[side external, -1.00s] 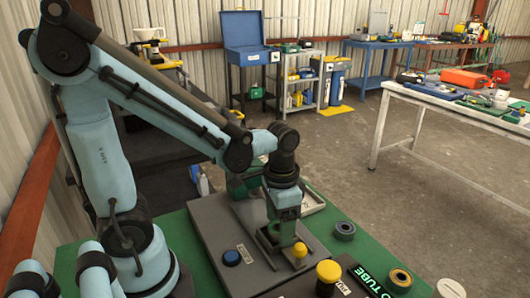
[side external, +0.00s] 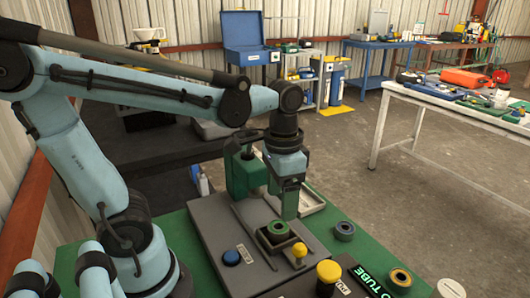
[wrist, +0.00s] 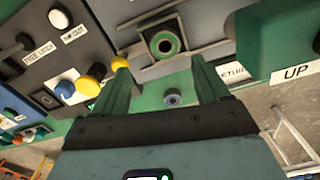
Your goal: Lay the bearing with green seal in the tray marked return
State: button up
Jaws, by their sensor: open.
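The bearing with the green seal (side external: 270,232) sits in a square nest on the grey plate; the wrist view shows its green ring around a dark centre (wrist: 176,43). My gripper (side external: 289,213) is raised above and behind the nest, apart from the bearing. In the wrist view its two green fingers (wrist: 161,72) are spread with nothing held between them. A pale tray (side external: 315,206) is partly hidden behind my gripper. A label ending in "ETURN" (wrist: 232,72) shows beside the right finger, its first letters hidden.
A bearing with a bluish seal (side external: 344,231) and one with a yellowish ring (side external: 400,277) lie on the green mat (side external: 340,252). A green upright fixture (side external: 243,172) is behind the plate.

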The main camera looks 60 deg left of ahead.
notch_tip(320, 180, up, 4)
send_over(278, 226)
jog(key=d, duration=0.1)
jog(key=f+t, duration=0.1)
jog(key=t, duration=0.1)
jog(key=f+n+t, duration=0.1)
jog(key=t, duration=0.1)
jog(key=w+f+n+t, duration=0.1)
jog(key=t, duration=0.1)
jog(key=shift+a+f, duration=0.4)
jog(key=shift+o, duration=0.5)
jog(key=shift+w+t, duration=0.2)
jog(key=shift+t, duration=0.4)
notch_tip(278, 226, up, 4)
jog(key=s+m+g, duration=0.1)
jog(key=m+g, duration=0.5)
jog(key=g, duration=0.1)
jog(key=shift+m, duration=0.3)
jog(key=shift+s+f, duration=0.15)
jog(key=shift+f, duration=2.85)
jog(key=shift+s+f, duration=0.1)
jog(key=shift+f, duration=2.9)
jog(key=shift+c, duration=0.3)
